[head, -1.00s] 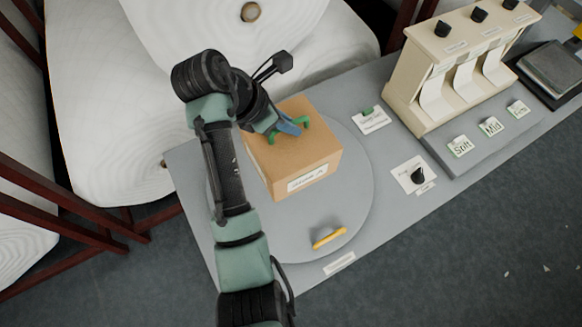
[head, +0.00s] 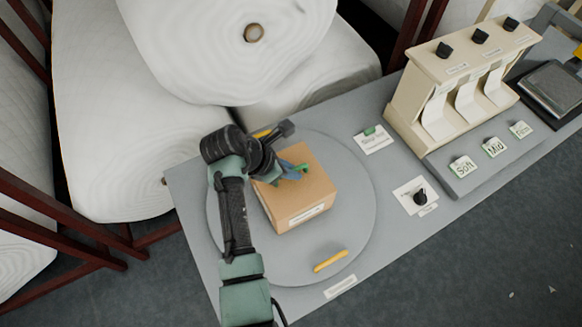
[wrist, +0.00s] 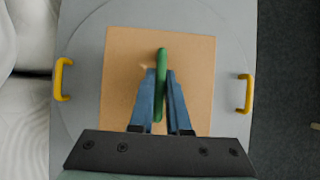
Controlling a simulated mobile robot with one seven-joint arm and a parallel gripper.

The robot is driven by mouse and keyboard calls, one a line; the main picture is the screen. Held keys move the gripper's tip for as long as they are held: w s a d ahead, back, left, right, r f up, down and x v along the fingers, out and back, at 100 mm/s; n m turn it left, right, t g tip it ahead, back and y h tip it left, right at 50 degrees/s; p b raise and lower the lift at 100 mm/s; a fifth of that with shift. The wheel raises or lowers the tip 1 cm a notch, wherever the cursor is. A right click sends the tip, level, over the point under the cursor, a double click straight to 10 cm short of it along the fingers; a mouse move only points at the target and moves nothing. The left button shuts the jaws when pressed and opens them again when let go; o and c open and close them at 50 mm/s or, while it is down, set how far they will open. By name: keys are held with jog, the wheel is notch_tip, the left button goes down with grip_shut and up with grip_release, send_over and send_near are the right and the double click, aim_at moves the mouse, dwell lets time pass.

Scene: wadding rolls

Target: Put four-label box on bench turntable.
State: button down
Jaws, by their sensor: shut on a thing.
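The cardboard box (head: 298,213) is over the middle of the round grey turntable (head: 357,205) and looks level. It appears to sit on the disc, though I cannot see for certain that it touches. One white label shows on its near side; its other sides are hidden. My gripper (head: 291,173) is at the box's top, shut on the green grip (head: 303,168). In the wrist view, the blue fingers of my gripper (wrist: 161,74) stand either side of the green grip (wrist: 161,55), with the box top (wrist: 122,70) below.
Yellow handles (head: 330,261) stand on opposite sides of the turntable. A cream dispenser (head: 455,75) with black knobs is at the right, with several labelled tags before it. A black knob (head: 420,197) sits on the bench (head: 390,160). Large white rolls (head: 240,40) are behind.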

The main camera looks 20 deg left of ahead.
jog(key=c, duration=0.9)
grip_release()
jog(key=b+v, duration=0.1)
jog(key=v, duration=1.1)
jog(key=shift+r, duration=0.1)
jog(key=shift+w, duration=0.1)
